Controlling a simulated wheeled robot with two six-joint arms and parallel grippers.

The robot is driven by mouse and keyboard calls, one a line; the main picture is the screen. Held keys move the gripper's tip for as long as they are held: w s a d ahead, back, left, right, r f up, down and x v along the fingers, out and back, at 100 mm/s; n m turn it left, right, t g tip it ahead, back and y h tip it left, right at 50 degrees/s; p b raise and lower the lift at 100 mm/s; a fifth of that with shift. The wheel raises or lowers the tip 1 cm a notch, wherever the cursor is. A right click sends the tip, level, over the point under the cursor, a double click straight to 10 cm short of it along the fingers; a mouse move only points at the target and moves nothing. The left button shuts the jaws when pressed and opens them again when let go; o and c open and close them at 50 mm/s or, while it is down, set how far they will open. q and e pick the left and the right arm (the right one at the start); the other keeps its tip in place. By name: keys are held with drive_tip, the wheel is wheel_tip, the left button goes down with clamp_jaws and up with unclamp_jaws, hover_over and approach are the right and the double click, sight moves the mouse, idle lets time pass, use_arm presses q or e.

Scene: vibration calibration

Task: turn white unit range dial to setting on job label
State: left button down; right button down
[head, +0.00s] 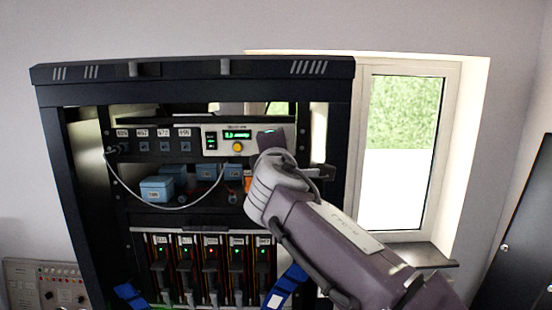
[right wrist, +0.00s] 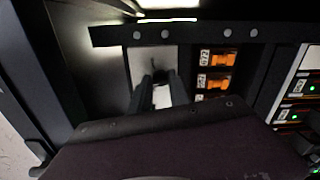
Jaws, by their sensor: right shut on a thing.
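The white unit (head: 213,140) sits in the upper part of the dark rack. It has a lit green display and a yellow knob on its front. My right arm reaches in from the lower right, and its gripper (head: 271,140) covers the right end of this unit. In the right wrist view the two fingers (right wrist: 157,88) are closed around a small dark dial (right wrist: 160,76) on a white panel (right wrist: 143,62). The dial's pointer and its scale marks are hidden or too small to read. I cannot make out a job label's text. My left gripper is not in view.
The dark rack (head: 190,72) frames the work. Several labelled sockets lie left of the white unit, with a grey cable (head: 150,205) looping below. A window (head: 405,150) is at right.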

drive_tip(key=shift+m+b, duration=0.5)
drive_tip(key=shift+m, duration=0.5)
drive_tip(key=shift+r, duration=0.1)
drive_tip(key=c, duration=1.5)
unclamp_jaws()
drive_tip(key=shift+o, duration=1.3)
drive_tip(key=shift+w, duration=0.15)
drive_tip(key=s+b, duration=0.4)
drive_tip(key=s, duration=0.5)
